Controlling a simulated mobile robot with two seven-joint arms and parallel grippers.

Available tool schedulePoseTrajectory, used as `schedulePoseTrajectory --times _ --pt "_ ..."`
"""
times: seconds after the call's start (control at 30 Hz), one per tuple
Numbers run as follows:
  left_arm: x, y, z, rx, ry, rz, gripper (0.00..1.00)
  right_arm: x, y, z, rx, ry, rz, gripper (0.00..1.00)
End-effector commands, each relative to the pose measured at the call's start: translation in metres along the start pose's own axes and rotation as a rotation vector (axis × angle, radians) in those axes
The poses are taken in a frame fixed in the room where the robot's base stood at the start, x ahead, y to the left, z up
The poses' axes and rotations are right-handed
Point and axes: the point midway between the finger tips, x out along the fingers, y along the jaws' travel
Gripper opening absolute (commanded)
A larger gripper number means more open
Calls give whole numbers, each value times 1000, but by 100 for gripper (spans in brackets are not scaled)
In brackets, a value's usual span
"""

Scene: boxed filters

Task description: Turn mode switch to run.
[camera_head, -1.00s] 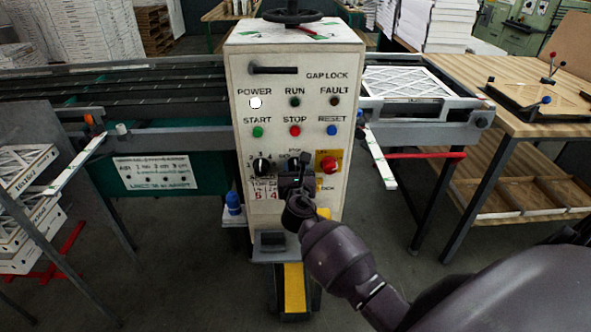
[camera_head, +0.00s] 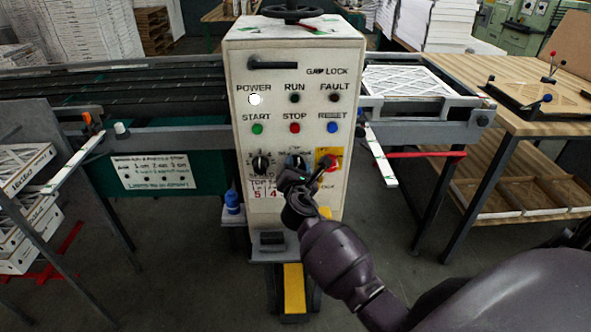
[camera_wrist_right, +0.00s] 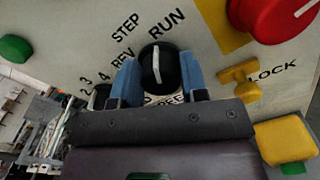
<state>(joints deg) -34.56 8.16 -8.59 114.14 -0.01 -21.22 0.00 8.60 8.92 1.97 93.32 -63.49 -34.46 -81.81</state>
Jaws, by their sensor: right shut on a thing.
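The mode switch is a black knob (camera_wrist_right: 157,68) with a white line, on the front of the pale control box (camera_head: 243,150). In the right wrist view, its labels read REV, STEP and RUN. The white line points up the picture, between the STEP and RUN labels. I cannot tell its exact stop. My right gripper (camera_wrist_right: 156,82) is shut on the knob, with one blue fingertip on each side. In the head view the right gripper (camera_head: 303,174) is tilted in front of the panel and partly hides the switch. My left gripper is not in view.
A red knob on a yellow plate (camera_head: 337,154) is close right of the switch, with a yellow lock tab (camera_wrist_right: 238,80) below it. A black selector (camera_head: 261,163) is to the left. START, STOP and RESET buttons (camera_head: 332,128) sit above. The POWER lamp (camera_head: 255,99) is lit white.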

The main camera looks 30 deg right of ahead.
Motion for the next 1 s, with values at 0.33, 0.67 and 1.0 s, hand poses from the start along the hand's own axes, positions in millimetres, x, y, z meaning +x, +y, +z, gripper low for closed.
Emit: schedulePoseTrajectory --times 0.33,0.67,1.0 --pt "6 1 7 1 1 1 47 0 -1 -1 214 0 0 16" --pt "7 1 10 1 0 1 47 0 -1 0 288 0 1 16" --pt "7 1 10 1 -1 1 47 0 -1 0 293 0 1 16"
